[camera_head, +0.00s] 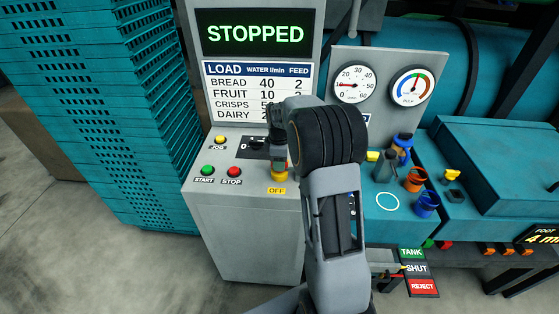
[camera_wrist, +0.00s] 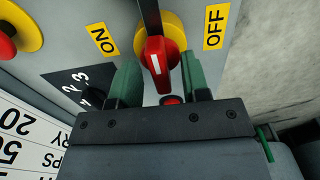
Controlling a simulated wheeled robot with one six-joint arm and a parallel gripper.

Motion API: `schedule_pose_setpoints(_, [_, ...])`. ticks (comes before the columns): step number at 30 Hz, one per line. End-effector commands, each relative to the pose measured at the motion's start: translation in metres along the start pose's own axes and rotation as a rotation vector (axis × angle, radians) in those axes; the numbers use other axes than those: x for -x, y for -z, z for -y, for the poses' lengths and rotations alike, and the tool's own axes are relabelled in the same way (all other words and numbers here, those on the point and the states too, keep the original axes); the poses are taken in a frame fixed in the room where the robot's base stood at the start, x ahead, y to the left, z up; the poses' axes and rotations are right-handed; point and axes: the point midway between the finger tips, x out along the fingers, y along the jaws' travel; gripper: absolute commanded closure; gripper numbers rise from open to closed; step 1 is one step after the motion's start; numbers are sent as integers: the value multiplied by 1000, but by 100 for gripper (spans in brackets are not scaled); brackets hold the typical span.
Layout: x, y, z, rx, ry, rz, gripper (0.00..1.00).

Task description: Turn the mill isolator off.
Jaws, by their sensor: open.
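The mill isolator is a red handle (camera_wrist: 153,60) with a white line, on a yellow disc (camera_wrist: 174,28). In the wrist view an ON label (camera_wrist: 104,38) lies left of it and an OFF label (camera_wrist: 215,27) right. The handle runs roughly up and down the picture, between the labels. My gripper (camera_wrist: 160,60) is open, one green finger on each side of the handle; I cannot tell whether either touches it. In the head view my gripper (camera_head: 278,158) partly covers the isolator, leaving its yellow disc (camera_head: 280,177) and OFF label (camera_head: 277,190) in sight.
The panel carries a yellow JOG button (camera_head: 220,139), a green START button (camera_head: 208,170) and a red STOP button (camera_head: 234,172). The screen (camera_head: 255,33) reads STOPPED. Stacked teal crates (camera_head: 75,110) stand left. Bottles and orange and blue cups (camera_head: 415,180) stand right.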

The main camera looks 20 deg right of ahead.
Motion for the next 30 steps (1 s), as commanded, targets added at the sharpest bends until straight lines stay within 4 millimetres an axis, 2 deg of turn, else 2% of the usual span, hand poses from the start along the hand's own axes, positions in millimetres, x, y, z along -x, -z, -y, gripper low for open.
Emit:
schedule_pose_setpoints(8, [-1,0,0,0,0,0,58])
schedule_pose_setpoints(21, [-1,0,0,0,0,0,100])
schedule_pose_setpoints(30, [-1,0,0,0,0,0,100])
